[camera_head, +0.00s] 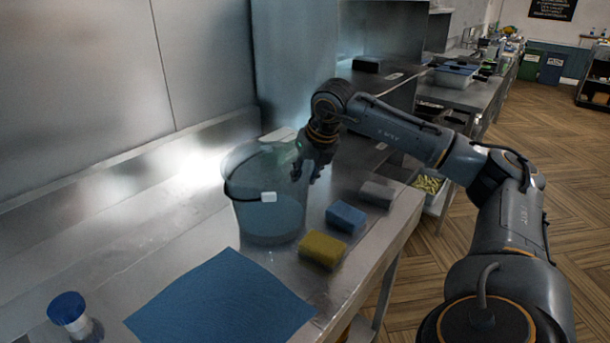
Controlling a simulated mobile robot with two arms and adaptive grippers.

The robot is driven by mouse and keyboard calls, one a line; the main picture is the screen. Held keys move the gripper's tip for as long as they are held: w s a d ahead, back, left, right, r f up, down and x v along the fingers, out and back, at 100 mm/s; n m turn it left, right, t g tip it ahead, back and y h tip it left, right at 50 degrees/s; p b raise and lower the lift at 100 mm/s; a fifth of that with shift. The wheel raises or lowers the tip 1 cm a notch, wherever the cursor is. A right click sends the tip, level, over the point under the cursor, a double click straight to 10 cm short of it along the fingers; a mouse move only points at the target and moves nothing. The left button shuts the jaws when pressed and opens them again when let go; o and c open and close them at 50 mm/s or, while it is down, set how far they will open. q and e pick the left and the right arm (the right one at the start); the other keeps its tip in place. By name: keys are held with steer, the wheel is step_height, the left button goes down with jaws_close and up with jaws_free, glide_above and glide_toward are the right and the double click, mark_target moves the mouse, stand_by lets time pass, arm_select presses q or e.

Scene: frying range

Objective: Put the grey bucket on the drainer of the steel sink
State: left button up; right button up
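The grey bucket (270,215) is see-through, with a dark bail and a white grip. It stands upright on the steel worktop (165,225), left of my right gripper. My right gripper (306,175) points down at the bucket's right rim. Its dark fingers overlap the rim and upper wall in the picture. I cannot tell whether they are closed on the wall or only beside it. My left gripper is out of view. No sink basin or drainer can be made out clearly.
A blue sponge (346,217), a yellow sponge (323,249) and a grey block (377,194) lie right of the bucket, near the worktop's edge. A blue cloth (222,304) lies in front. A blue-capped container (69,312) stands at lower left. The worktop left of the bucket is clear.

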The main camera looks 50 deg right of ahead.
steer(key=shift+r, duration=0.1)
steer(key=shift+r, duration=0.3)
steer(key=v, duration=1.1)
steer(key=shift+s+r, duration=0.2)
steer(key=shift+r, duration=0.05)
steer(key=shift+a, duration=0.1)
